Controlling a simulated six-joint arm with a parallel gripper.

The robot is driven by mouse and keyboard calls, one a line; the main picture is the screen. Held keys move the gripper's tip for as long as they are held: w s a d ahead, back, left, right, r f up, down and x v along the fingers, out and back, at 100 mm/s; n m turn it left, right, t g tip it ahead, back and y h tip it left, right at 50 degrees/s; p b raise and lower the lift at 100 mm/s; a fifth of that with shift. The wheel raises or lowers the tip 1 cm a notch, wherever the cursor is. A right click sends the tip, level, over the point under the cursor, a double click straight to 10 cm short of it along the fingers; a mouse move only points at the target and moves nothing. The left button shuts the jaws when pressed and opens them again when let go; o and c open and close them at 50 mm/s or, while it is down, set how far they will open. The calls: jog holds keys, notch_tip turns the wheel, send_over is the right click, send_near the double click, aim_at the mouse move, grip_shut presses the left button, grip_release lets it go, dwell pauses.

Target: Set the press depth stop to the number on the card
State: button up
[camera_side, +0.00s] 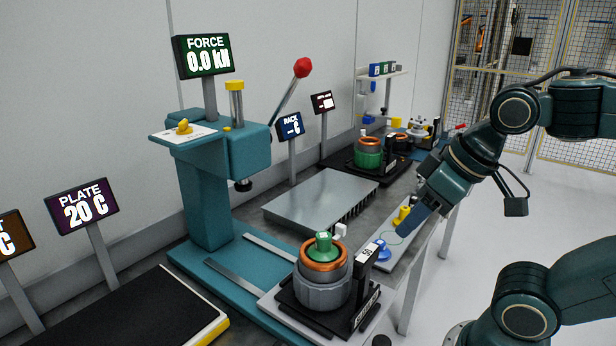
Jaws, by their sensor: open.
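The teal press (222,155) stands left of centre, with a red-knobbed lever (303,68) raised to its right. A yellow pointer knob (183,126) sits on a white plate (168,134) on top of the press; this looks like the depth stop, and its marks are too small to read. A small white label (368,250) is on a black upright beside the front stator; I cannot tell whether it is the card or read its number. My gripper (402,230) is at right, open, low over a narrow grey board, far from the yellow knob.
A stator housing (324,285) with a copper ring and green plug stands in front of the press. A grey metal plate (318,198) lies behind it. Blue (382,252) and yellow (403,214) pieces are near my gripper. A black conveyor-like pad (125,315) is at front left.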

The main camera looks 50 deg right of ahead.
jog(key=shift+c, duration=0.2)
jog(key=shift+w+r, duration=0.15)
jog(key=c, duration=0.7)
jog(key=w+r+m, duration=0.1)
jog(key=w+r, duration=0.3)
jog(key=w, duration=0.1)
jog(key=w+a+r+m, duration=0.1)
jog(key=w+r, duration=0.3)
jog(key=w, duration=0.1)
jog(key=w+r+m+t, duration=0.1)
jog(key=w+r+m, duration=0.1)
jog(key=w+r, duration=0.2)
jog(key=shift+w+a+r, duration=0.3)
jog(key=shift+w+r, duration=0.05)
jog(key=shift+w, duration=0.15)
grip_shut()
jog(key=w+a+r+m, duration=0.2)
jog(key=w+r, duration=0.1)
jog(key=w, duration=0.4)
jog(key=w+a+r+m, duration=0.2)
jog(key=w+r, duration=0.1)
jog(key=w, duration=0.5)
jog(key=shift+a+r+m+t, duration=0.3)
jog(key=shift+a+t, duration=0.1)
